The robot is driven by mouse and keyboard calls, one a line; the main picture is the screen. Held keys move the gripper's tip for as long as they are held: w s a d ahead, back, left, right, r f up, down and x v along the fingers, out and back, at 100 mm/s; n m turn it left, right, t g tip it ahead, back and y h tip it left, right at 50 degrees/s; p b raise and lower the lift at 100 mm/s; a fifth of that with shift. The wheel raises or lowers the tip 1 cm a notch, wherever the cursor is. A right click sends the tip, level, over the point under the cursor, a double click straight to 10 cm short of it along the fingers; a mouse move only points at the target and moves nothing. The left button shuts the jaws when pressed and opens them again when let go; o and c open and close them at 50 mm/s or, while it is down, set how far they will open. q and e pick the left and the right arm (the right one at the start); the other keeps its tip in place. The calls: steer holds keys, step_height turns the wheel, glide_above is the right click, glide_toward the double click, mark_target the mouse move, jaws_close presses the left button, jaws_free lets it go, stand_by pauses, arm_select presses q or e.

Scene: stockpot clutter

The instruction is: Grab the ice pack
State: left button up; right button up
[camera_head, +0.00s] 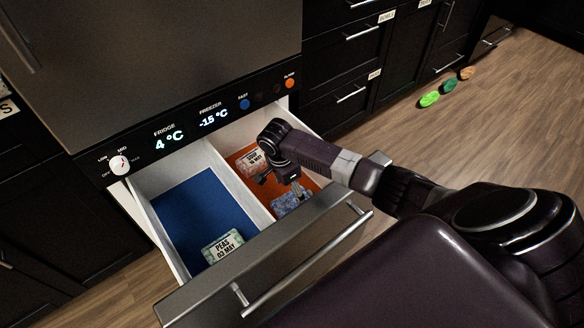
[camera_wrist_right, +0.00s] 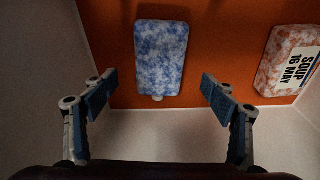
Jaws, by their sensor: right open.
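The ice pack is most likely the blue-and-white mottled pack (camera_head: 290,203) lying on the orange floor of the right drawer compartment. It shows whole in the right wrist view (camera_wrist_right: 162,57), with a small pale nub at its lower end. My right gripper (camera_head: 294,190) reaches down into this compartment above the pack. In the wrist view the right gripper (camera_wrist_right: 160,88) is open, its blue-padded fingers apart on either side of the pack's lower end, with nothing between them touching it. My left gripper is not in view.
A soup pack (camera_wrist_right: 288,61) lies in the same compartment, also seen in the head view (camera_head: 252,161). A peas pack (camera_head: 222,246) lies in the blue-floored left compartment (camera_head: 185,205). White walls and the drawer front (camera_head: 265,262) surround them. Several small coloured items lie on the floor.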

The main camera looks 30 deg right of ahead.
mark_target(292, 201)
steer(key=shift+f, duration=0.4)
steer(key=shift+f+b, duration=0.35)
steer(key=shift+b, duration=0.05)
steer(key=shift+d+f+b, duration=0.15)
steer(key=shift+f+b, duration=0.3)
steer(key=shift+f, duration=0.5)
steer(key=shift+d+f+b, duration=0.1)
steer(key=shift+f+b, duration=0.3)
steer(key=shift+f, duration=0.5)
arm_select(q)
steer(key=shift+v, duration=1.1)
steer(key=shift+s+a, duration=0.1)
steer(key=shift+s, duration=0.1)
arm_select(e)
steer(key=shift+c, duration=0.3)
steer(key=c, duration=1.8)
steer(key=shift+c, duration=0.5)
steer(key=shift+r, duration=0.15)
